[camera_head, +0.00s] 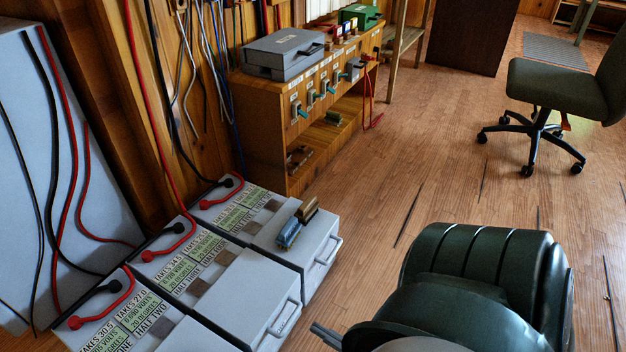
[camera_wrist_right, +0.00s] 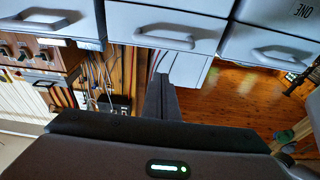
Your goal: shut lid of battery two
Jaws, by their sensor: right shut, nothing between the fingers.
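Three grey battery boxes stand in a row on the floor in the head view: a near one (camera_head: 175,341), a middle one (camera_head: 243,288) and a far one (camera_head: 312,243). Their tops look flat and level; no raised lid shows. The near box is cut off by the frame. The wrist view shows box fronts with handles, upside down; one front is marked ONE (camera_wrist_right: 300,12), and the middle front (camera_wrist_right: 165,20) is beside it. My right gripper (camera_head: 326,336) is shut and empty, right of the near box's front. My left gripper is out of view.
A blue cylinder (camera_head: 289,233) and a brown one (camera_head: 308,210) lie on the far box. Red cables (camera_head: 168,250) loop over the box backs. A wooden bench (camera_head: 262,115) with switches stands behind.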

